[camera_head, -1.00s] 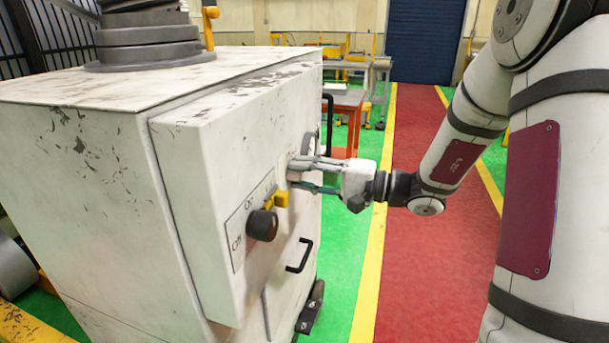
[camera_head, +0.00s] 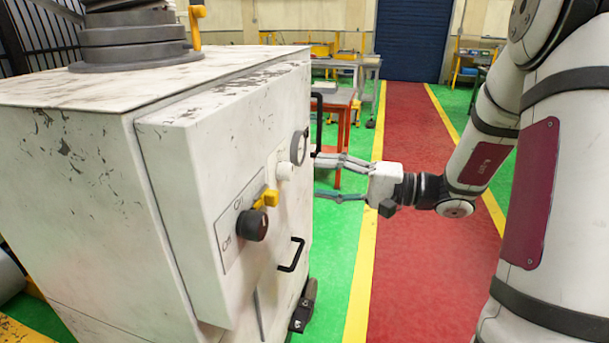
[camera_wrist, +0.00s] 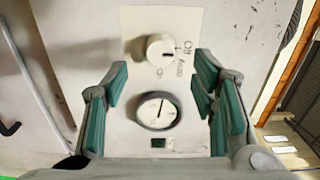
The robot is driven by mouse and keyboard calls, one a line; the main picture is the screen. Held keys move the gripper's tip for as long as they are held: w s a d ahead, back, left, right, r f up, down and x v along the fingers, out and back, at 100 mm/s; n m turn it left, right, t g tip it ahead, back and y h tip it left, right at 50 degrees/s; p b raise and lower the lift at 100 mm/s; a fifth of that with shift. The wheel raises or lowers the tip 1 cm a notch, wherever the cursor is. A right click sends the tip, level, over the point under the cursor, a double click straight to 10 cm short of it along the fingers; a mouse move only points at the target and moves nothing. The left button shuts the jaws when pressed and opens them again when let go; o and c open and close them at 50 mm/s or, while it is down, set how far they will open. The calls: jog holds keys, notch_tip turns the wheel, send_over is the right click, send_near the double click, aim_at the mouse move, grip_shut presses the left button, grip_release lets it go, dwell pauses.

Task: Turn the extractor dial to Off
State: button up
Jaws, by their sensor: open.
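A white dial (camera_head: 285,171) sits on the face of the white cabinet (camera_head: 170,230). In the wrist view, this dial (camera_wrist: 160,49) is on a pale label plate with Off at its right, Auto below that and On beneath it. A short dark mark on the dial sits at its right side, toward the Off lettering. My gripper (camera_head: 318,176) is open and empty, off to the right of the cabinet face and apart from the dial. In the wrist view, my gripper's green-padded fingers (camera_wrist: 160,82) stand wide apart, with the dial between and beyond their tips.
A round gauge (camera_wrist: 158,111) is close to the dial. A black knob with a yellow piece (camera_head: 253,224) has its own On and Off plate. Black handles (camera_head: 293,255) stick out from the cabinet. The red floor lane (camera_head: 410,260) is clear.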

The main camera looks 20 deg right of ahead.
jog(key=v, duration=0.5)
dwell(0.4)
jog(key=s+a+n+g+h, duration=0.5)
jog(key=s+a+g, duration=0.5)
jog(key=s+a, duration=0.35)
jog(key=s+d+r+n+t+h, duration=0.2)
jog(key=s+h, duration=0.4)
jog(key=h, duration=0.3)
jog(key=shift+s+d+r+t+h, duration=0.35)
jog(key=shift+d+r+t, duration=0.2)
jog(key=shift+d+t, duration=0.65)
